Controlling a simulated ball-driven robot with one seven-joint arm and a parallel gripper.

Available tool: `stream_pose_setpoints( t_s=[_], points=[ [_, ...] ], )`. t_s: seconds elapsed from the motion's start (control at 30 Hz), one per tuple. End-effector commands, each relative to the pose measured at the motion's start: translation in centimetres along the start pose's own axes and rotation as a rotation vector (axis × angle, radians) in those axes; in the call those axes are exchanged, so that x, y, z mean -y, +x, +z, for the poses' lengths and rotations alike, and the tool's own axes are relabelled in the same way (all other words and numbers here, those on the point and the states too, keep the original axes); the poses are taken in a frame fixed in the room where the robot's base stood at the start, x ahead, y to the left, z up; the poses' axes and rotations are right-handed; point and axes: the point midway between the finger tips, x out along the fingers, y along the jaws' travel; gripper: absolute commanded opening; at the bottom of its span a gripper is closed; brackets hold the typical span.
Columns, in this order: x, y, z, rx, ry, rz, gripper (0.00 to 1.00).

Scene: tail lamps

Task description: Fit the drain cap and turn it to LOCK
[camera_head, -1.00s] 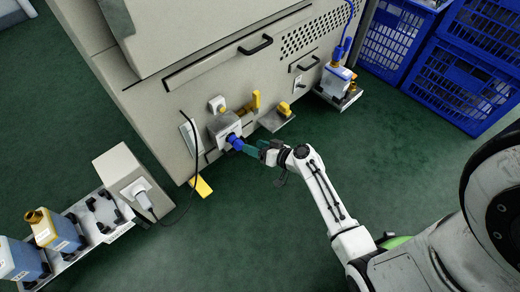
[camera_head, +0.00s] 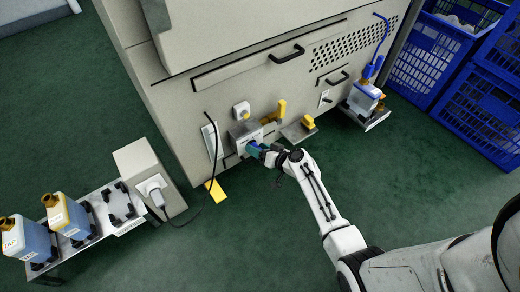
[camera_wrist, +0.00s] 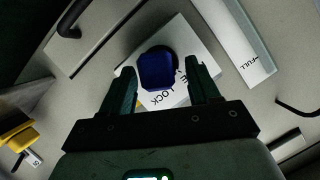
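The blue drain cap (camera_wrist: 158,71) sits at a white plate (camera_wrist: 203,78) lettered LOCK on the front of the beige machine. A dark round part shows behind its upper right edge. In the head view the cap (camera_head: 252,148) is a small blue patch at the grey housing, mostly hidden by my gripper. My gripper (camera_wrist: 160,76) faces the plate with its two dark green fingers apart, one on each side of the cap. Narrow gaps show between fingers and cap. In the head view my gripper (camera_head: 262,151) is close to the housing.
A yellow handle (camera_head: 280,110) and a small shelf with a yellow part (camera_head: 307,122) are right of the housing. A black cable (camera_head: 214,145) hangs at left. Bottles (camera_head: 66,217) stand on a rack at lower left. Blue crates (camera_head: 425,55) stand at upper right.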

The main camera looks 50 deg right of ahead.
Motion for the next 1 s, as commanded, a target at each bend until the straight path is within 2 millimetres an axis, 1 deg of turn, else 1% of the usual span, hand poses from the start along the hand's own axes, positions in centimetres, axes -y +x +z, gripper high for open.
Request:
stream_pose_setpoints(
  t_s=[0.03,0.07,0.5,0.53,0.87,1.0],
  points=[
    [0.00,-0.01,0.01,0.000,0.000,0.000,0.56],
    [0.00,-0.01,0.01,0.000,0.000,0.000,0.53],
    [-0.02,-0.03,0.01,0.000,0.000,0.000,0.11],
    [-0.02,-0.03,0.01,0.000,0.000,0.000,0.37],
    [-0.02,-0.03,0.01,0.000,0.000,0.000,0.06],
    [-0.18,0.03,0.13,-0.001,0.022,-0.008,0.04]
  ],
)
